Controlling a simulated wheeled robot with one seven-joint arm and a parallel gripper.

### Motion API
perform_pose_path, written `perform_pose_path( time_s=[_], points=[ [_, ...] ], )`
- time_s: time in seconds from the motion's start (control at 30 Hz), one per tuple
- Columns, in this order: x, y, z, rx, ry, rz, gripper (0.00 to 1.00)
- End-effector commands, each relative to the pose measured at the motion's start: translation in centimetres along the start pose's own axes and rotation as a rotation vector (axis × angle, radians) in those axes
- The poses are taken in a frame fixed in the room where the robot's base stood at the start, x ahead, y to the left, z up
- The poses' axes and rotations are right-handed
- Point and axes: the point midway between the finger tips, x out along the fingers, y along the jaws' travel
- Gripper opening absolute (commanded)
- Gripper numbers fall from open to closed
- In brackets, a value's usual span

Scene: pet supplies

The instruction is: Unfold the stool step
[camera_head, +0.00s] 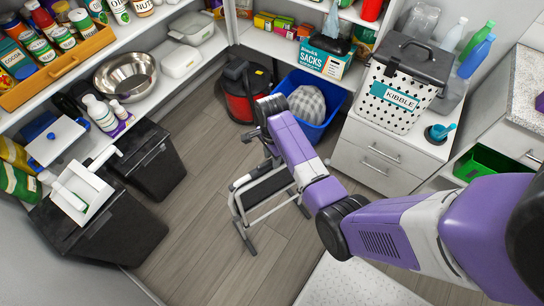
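The step stool (267,189) stands on the wood floor near the middle of the head view. It has a pale grey metal frame with dark feet and a dark tread. Its upper right part is hidden behind my purple and white arm. My arm reaches in from the lower right, and its far end is above and behind the stool's upper part.
A red and black vacuum (243,88) and a blue bin (321,123) stand behind the stool. A white drawer cabinet (362,160) bearing a kibble bin (400,92) is at right. Black bins (148,165) and shelves line the left. Floor (195,225) left of the stool is clear.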

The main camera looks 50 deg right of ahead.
Motion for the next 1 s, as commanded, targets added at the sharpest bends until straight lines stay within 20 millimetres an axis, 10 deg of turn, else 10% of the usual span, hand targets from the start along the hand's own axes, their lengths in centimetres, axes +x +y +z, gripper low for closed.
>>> perform_pose_path(
  time_s=[0.13, 0.33, 1.0],
  points=[
    [-0.01, 0.0, 0.0, 0.0, 0.0, 0.0, 0.36],
    [-0.02, 0.0, 0.01, -0.001, 0.0, 0.0, 0.0],
    [-0.06, 0.0, 0.01, -0.001, 0.0, 0.0, 0.0]
  ],
)
